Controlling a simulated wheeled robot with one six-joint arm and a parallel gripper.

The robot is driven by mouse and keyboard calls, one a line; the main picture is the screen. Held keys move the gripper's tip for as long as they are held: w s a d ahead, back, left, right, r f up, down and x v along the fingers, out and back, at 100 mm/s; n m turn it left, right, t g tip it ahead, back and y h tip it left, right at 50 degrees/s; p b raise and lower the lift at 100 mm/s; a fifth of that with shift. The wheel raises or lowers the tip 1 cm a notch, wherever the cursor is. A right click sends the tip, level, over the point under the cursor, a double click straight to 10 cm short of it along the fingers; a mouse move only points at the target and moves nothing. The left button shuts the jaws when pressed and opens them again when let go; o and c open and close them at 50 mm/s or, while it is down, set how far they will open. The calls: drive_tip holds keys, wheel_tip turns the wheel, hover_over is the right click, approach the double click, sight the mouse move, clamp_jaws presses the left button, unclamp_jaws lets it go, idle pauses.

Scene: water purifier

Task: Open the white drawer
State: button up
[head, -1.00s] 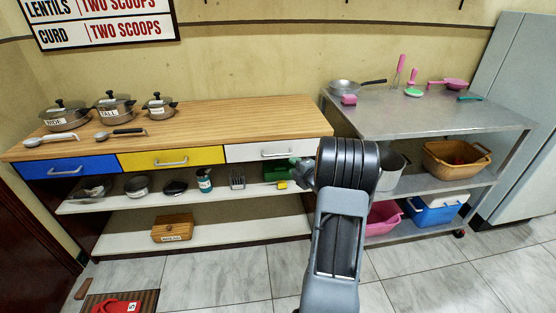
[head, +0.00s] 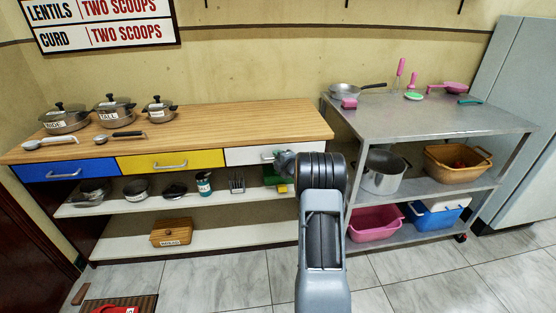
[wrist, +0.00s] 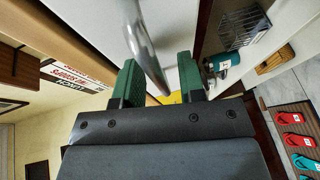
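The white drawer (head: 242,156) is at the right end of the wooden counter and looks shut. Its metal handle (head: 270,155) is partly covered by my arm's end in the head view. In the wrist view the handle (wrist: 147,45) is a blurred bar passing between the two green fingers of my gripper (wrist: 158,68). The fingers are apart, with a gap beside the bar, so my gripper is open around the handle. The fingers are hidden or too small to make out in the head view.
A yellow drawer (head: 205,159) and a blue drawer (head: 40,171) are to the left. Below is a white shelf (head: 120,207) with utensils. A steel trolley (head: 425,122) stands to the right, close to my arm.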

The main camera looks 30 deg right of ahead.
clamp_jaws()
idle(0.3)
idle(0.3)
